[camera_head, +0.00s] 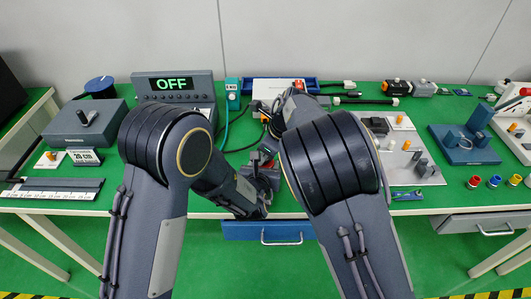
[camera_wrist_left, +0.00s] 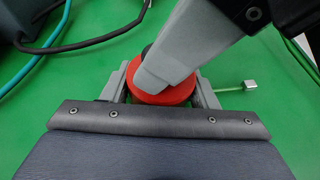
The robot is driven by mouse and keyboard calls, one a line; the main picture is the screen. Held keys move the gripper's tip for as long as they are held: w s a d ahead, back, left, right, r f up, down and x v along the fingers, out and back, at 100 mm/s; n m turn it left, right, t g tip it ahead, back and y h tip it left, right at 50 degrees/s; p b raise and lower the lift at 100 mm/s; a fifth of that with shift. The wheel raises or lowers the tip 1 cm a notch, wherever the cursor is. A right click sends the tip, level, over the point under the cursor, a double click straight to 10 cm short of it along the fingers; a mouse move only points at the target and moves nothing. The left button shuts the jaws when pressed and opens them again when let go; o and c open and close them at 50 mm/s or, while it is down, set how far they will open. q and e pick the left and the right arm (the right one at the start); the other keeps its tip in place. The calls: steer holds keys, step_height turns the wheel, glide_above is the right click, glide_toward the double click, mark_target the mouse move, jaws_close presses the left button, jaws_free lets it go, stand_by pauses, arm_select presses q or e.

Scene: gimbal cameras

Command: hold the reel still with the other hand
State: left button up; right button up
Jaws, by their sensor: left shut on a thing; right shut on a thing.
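The red reel (camera_wrist_left: 158,96) lies low over the green bench mat in the left wrist view, between the fingers of my left gripper (camera_wrist_left: 162,86), which is shut on it. A thin green wire with a small metal block (camera_wrist_left: 249,84) at its end sticks out to the right of the reel. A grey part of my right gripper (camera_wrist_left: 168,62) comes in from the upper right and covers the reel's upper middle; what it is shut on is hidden. In the head view, my left gripper (camera_head: 262,170) is at the bench's front middle, and my right arm hides much of the area.
A grey console (camera_head: 172,86) reading OFF stands at the back left. Teal and black cables run behind the reel. A grey panel (camera_head: 408,165) with switches and a blue fixture (camera_head: 465,147) stand right. A steel ruler (camera_head: 50,194) lies front left. A blue drawer (camera_head: 270,231) hangs below.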

stand_by(0.3)
steer(key=o, duration=0.7)
steer(key=v, duration=1.2)
